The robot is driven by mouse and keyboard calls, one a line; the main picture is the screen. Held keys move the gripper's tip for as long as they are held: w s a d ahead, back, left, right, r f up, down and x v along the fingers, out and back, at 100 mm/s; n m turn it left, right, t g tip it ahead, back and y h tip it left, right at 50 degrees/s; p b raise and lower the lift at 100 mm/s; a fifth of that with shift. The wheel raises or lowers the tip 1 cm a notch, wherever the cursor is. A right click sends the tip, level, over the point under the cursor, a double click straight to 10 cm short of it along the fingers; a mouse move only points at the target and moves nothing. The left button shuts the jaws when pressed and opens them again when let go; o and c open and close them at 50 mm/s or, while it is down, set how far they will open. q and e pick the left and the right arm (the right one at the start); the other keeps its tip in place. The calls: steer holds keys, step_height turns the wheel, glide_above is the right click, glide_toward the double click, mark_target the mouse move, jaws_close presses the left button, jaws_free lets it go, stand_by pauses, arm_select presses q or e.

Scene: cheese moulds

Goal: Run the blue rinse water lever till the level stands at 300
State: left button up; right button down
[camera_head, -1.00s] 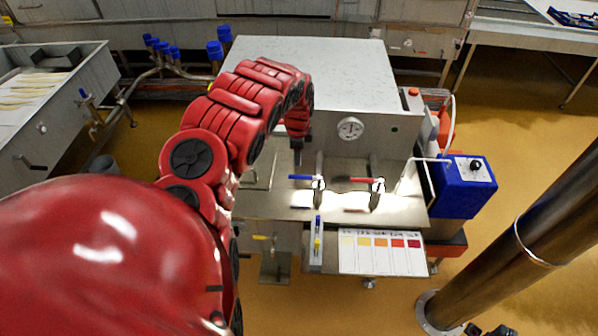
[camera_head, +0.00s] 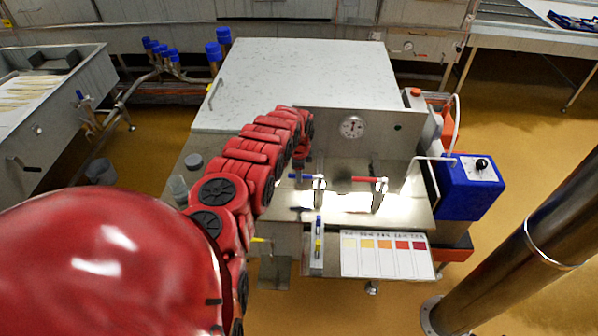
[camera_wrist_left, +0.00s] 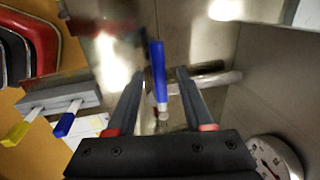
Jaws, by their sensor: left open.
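The blue lever (camera_head: 302,176) sits on a metal valve at the front of the steel unit, and its handle (camera_wrist_left: 158,72) shows upright in the left wrist view. My left gripper (camera_wrist_left: 162,73) is open, with one finger on each side of the blue handle and visible gaps between. In the head view my left arm hides most of the gripper (camera_head: 297,168). A red lever (camera_head: 368,179) stands to the right of the blue one. I cannot read any level at 300. My right gripper is not in view.
A round dial (camera_head: 352,127) is on the unit's front panel and partly shows in the left wrist view (camera_wrist_left: 272,158). A colour chart (camera_head: 385,256) hangs below the levers. A clear container (camera_head: 178,188) stands left of my arm. A blue box (camera_head: 470,186) is at right.

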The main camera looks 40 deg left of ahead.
arm_select(q)
steer(key=shift+a+f, duration=0.1)
steer(key=shift+f, duration=0.25)
steer(key=shift+c, duration=0.2)
jaws_close()
stand_by(1.2)
